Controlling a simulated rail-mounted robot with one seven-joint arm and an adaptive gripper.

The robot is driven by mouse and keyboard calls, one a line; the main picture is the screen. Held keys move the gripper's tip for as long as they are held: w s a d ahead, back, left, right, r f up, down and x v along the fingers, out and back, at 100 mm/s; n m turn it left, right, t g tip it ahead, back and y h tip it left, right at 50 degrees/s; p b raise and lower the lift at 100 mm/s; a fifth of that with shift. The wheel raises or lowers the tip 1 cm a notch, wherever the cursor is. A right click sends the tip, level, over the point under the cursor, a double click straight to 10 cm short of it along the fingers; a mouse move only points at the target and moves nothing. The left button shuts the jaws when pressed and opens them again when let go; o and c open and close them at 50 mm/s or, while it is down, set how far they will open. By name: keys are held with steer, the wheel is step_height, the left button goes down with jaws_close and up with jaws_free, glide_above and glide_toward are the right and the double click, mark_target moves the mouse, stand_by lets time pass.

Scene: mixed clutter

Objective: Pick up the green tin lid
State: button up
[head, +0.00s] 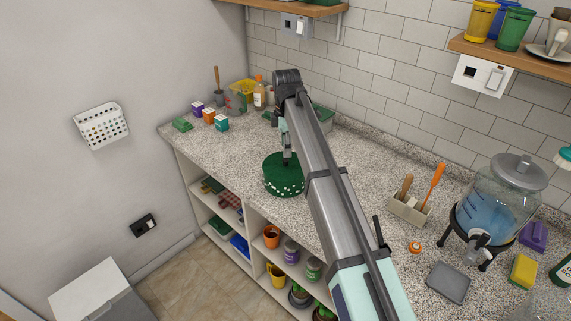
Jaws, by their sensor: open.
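A round dark green tin (286,190) with white dots around its side stands on the speckled counter, left of my arm. Its flat green tin lid (274,168) faces up. My gripper (287,160) points down over the lid, near its middle. It is small and dark here, and I cannot tell whether its fingertips touch the lid. Nothing shows held in it. My arm hides the counter just right of the tin and part of the tin's right edge.
A utensil holder (408,209), a grey tray (448,282) and a water dispenser (492,205) stand right of my arm. The counter's front edge is close to the tin.

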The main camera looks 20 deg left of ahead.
mark_target(285, 160)
steer(key=shift+s+f+p, duration=0.1)
steer(key=shift+f+p, duration=0.6)
steer(key=shift+f, duration=0.25)
steer(key=shift+a+f+p, duration=0.1)
steer(key=shift+f+p, duration=0.45)
steer(key=shift+f, duration=1.2)
jaws_close()
